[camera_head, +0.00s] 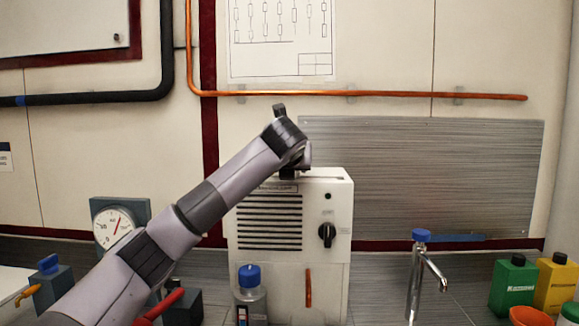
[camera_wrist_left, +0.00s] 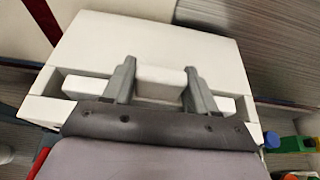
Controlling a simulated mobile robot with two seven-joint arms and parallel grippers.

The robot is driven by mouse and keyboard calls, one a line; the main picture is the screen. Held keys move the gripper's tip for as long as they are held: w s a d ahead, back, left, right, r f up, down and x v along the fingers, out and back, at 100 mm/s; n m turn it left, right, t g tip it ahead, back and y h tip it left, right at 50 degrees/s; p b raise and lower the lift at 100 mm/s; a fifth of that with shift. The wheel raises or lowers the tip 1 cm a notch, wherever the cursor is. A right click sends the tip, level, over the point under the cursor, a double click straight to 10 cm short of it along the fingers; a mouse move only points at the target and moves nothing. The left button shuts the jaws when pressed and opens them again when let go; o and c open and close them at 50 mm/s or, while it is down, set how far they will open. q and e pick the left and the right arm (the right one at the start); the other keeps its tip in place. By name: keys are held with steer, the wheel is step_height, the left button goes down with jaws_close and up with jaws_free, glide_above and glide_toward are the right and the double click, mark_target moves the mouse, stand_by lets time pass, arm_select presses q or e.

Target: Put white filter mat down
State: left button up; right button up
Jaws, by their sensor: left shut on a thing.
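My left gripper (camera_wrist_left: 160,88) is over the top of a white cabinet (camera_head: 336,198) and points down. Its fingers are on either side of a white block (camera_wrist_left: 160,76), shut on it; this looks like the white filter mat. The block is at a long slot in the cabinet's top (camera_wrist_left: 150,38); how deep it sits I cannot tell. In the head view my left gripper (camera_head: 289,173) is mostly hidden by its own wrist, and the mat cannot be made out. My right gripper is not in view.
A blue-capped bottle (camera_head: 251,300) stands before the cabinet. A tap (camera_head: 423,265) and green (camera_head: 513,285) and yellow (camera_head: 556,280) containers are to the right. A round gauge (camera_head: 113,228) is left. A copper pipe (camera_head: 400,95) runs along the wall above.

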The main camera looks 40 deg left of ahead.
arm_select(q)
steer(key=shift+f, duration=0.15)
steer(key=o, duration=1.5)
steer(key=shift+r, duration=0.3)
steer(key=shift+b+v, duration=1.1)
steer(key=shift+v, duration=4.9)
steer(key=shift+f, duration=0.1)
